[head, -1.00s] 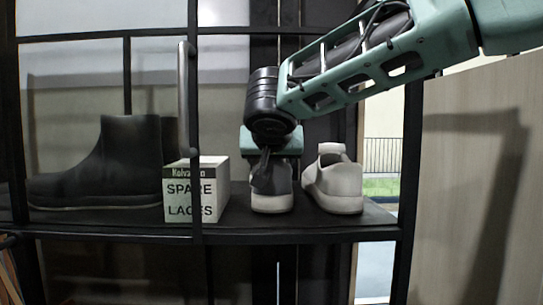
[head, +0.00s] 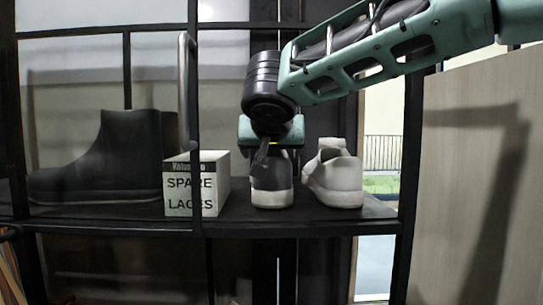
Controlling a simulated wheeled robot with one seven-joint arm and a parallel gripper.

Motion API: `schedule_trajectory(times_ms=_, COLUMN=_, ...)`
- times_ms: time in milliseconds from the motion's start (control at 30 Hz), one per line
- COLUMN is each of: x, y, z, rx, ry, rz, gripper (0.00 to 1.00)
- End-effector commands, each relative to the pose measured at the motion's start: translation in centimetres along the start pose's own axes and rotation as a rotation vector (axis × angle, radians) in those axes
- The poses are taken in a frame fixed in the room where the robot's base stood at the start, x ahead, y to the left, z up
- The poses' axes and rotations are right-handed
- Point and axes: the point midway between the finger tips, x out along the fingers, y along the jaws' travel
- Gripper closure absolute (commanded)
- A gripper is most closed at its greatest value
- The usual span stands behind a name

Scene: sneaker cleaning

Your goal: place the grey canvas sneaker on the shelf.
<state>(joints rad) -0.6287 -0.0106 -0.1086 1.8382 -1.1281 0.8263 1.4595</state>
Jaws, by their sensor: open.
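The dark grey canvas sneaker (head: 271,184) with a white sole stands upright on the black shelf (head: 300,224), heel facing me. My gripper (head: 264,158) is open and points down at the top of the sneaker. One dark finger shows in front of the heel collar; the other finger is hidden. I cannot tell whether the fingers touch the sneaker.
A pale grey-white shoe (head: 336,177) stands close on the right of the sneaker. A spare laces box (head: 195,184) stands on its left, with a black boot (head: 100,160) beyond. A black upright post (head: 195,110) crosses in front of the box.

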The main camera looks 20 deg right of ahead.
Motion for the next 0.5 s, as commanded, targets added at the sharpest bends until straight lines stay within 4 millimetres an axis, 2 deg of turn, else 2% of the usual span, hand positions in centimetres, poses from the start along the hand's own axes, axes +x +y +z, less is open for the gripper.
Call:
schedule_trajectory(times_ms=300, x=-6.7, y=0.0, z=0.3, rx=0.004, ry=0.002, rz=-0.005, gripper=0.13)
schedule_trajectory(times_ms=500, x=-9.5, y=0.0, z=0.2, rx=0.003, ry=0.0, rz=-0.003, gripper=0.13)
